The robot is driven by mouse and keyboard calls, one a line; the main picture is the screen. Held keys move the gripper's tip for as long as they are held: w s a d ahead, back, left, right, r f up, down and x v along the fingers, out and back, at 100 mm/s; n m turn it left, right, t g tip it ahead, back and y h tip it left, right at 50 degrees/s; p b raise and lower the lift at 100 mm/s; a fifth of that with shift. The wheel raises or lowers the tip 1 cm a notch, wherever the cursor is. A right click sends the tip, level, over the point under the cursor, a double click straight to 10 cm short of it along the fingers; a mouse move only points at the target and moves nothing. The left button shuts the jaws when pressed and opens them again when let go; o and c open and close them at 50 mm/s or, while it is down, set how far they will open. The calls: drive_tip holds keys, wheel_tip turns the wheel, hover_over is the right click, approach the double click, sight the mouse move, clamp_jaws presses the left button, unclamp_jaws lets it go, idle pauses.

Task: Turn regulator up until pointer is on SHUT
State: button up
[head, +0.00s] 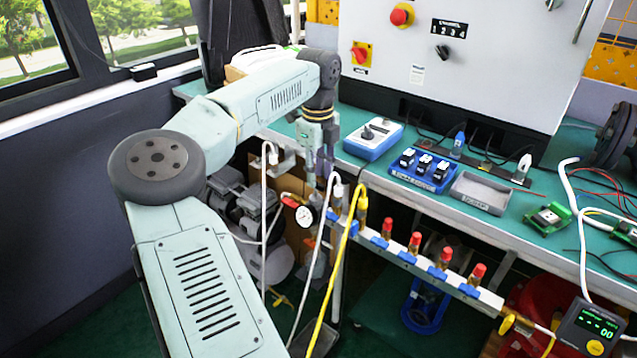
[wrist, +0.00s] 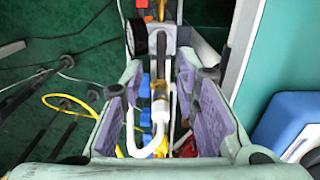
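My gripper (head: 320,168) points down over the left end of the valve rail. In the wrist view my gripper (wrist: 160,90) is open, with purple pads apart on both sides. A brass fitting with a white hose (wrist: 132,138) shows between the pads, and I cannot tell whether they touch it. A round white-faced gauge (head: 305,216) sits just below my gripper; it is edge-on in the wrist view (wrist: 137,37). A red part (head: 290,199) is beside the gauge. I cannot make out which part is the regulator, and no pointer or SHUT mark is readable.
A rail (head: 425,268) with several red-topped, blue-handled valves runs right along the bench front. A yellow hose (head: 338,262) hangs near my gripper. A blue-and-white knob box (head: 374,138), a blue switch tray (head: 422,170) and a grey tray (head: 480,193) lie on the green bench. A display unit (head: 590,327) is lower right.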

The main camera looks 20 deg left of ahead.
sight(318, 184)
drive_tip(key=shift+f, duration=1.95)
drive_tip(key=shift+c, duration=0.3)
clamp_jaws()
